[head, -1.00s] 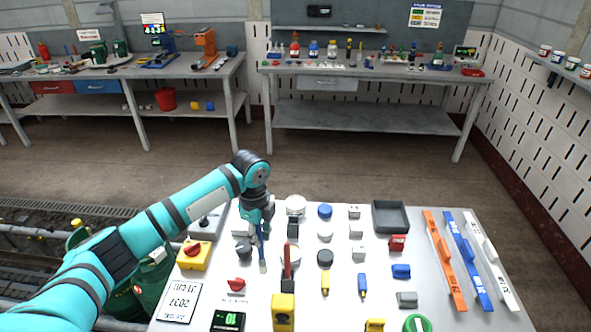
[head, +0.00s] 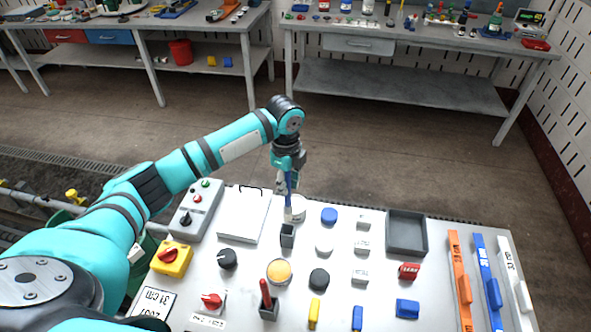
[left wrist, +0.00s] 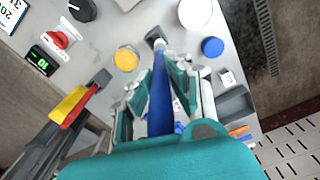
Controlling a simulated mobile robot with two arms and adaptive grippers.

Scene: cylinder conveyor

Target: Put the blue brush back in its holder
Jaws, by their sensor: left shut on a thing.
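The blue brush (head: 289,196) hangs upright, tip down, in my left gripper (head: 287,178), which is shut on its handle. The small dark grey holder (head: 287,236) stands on the white table just below the brush. In the left wrist view the blue brush (left wrist: 161,95) runs between the fingers of my left gripper (left wrist: 160,82), and its pale tip overlaps the edge of the dark holder (left wrist: 154,35). I cannot tell whether the tip is above the opening or just inside it. My right gripper is not in view.
A second holder (head: 268,309) with a red handle stands nearer me. A white round piece (head: 296,212) is behind the brush, and a yellow-topped round piece (head: 279,271) is in front of the holder. A grey tray (head: 407,234) lies right. Several knobs and blocks surround them.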

